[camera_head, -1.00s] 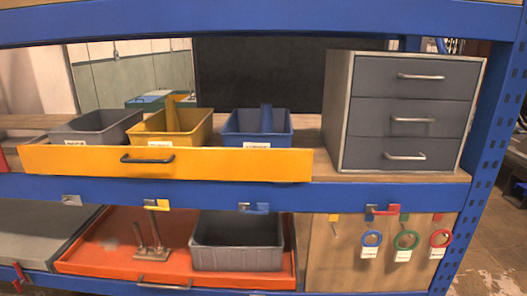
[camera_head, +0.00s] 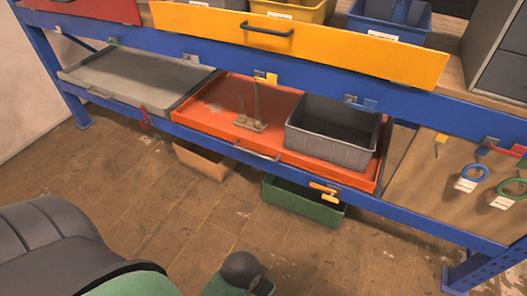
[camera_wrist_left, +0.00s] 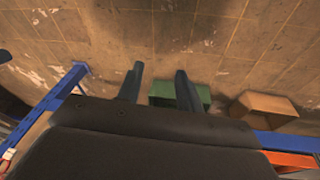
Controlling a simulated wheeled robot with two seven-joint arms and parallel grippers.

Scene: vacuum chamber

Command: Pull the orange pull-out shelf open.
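The orange pull-out shelf (camera_head: 215,100) is on the lower level of the blue rack in the head view. Its metal handle (camera_head: 257,153) is on the front edge, facing me. A small fixture with two posts (camera_head: 250,123) and a grey bin (camera_head: 331,146) stand on it. In the left wrist view a corner of the orange shelf (camera_wrist_left: 290,159) shows at the lower right. My left gripper (camera_wrist_left: 159,69) has its two fingers apart with nothing between them, over the floor and clear of the handle. My right gripper is not in view.
A grey pull-out shelf (camera_head: 135,78) is left of the orange one. A yellow drawer (camera_head: 330,48) is above. A green bin (camera_head: 290,198) and a tan box (camera_head: 203,160) are on the floor under the rack. Open floor (camera_head: 130,180) lies in front.

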